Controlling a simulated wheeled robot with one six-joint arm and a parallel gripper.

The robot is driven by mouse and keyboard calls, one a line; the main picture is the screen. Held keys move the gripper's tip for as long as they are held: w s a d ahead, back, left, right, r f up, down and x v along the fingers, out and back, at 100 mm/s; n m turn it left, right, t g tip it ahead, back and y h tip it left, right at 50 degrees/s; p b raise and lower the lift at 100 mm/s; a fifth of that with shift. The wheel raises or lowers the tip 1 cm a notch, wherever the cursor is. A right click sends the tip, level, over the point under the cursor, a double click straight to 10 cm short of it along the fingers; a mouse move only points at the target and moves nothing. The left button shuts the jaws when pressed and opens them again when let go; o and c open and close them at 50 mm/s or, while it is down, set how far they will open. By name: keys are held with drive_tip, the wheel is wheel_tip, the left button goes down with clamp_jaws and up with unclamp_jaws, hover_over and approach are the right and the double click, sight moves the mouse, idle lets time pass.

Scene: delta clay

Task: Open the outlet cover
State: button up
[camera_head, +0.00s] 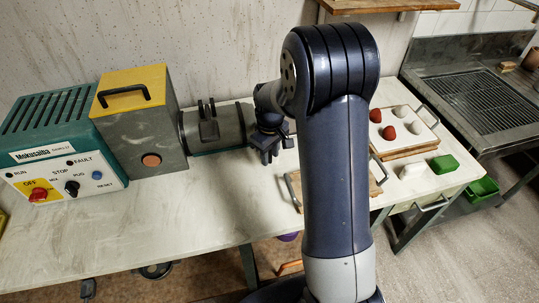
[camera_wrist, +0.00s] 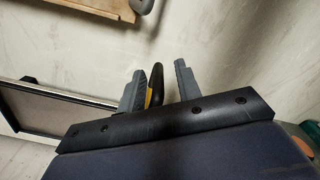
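The teal and grey machine stands at the left in the head view. Its grey barrel (camera_head: 215,128) points right, with a dark upright latch-like part (camera_head: 208,122) on it. The barrel's right end is largely hidden by my wrist, so I cannot clearly make out the outlet cover there. My gripper (camera_head: 267,152) is just right of the barrel end. In the wrist view my gripper (camera_wrist: 159,72) has its two grey fingers apart. A black handle-like piece with a yellow part (camera_wrist: 155,86) shows between them, nearer the left finger. I cannot tell whether they touch.
A yellow-topped box (camera_head: 130,88) with a black handle is left of the barrel. The control panel (camera_head: 65,187) has a red switch. Right of my arm are a board (camera_head: 408,146) with red and white lumps and a green block (camera_head: 444,164). The front of the table is clear.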

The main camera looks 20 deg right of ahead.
wheel_tip(320, 180, up, 10)
drive_tip(key=shift+r, duration=0.1)
idle(0.4)
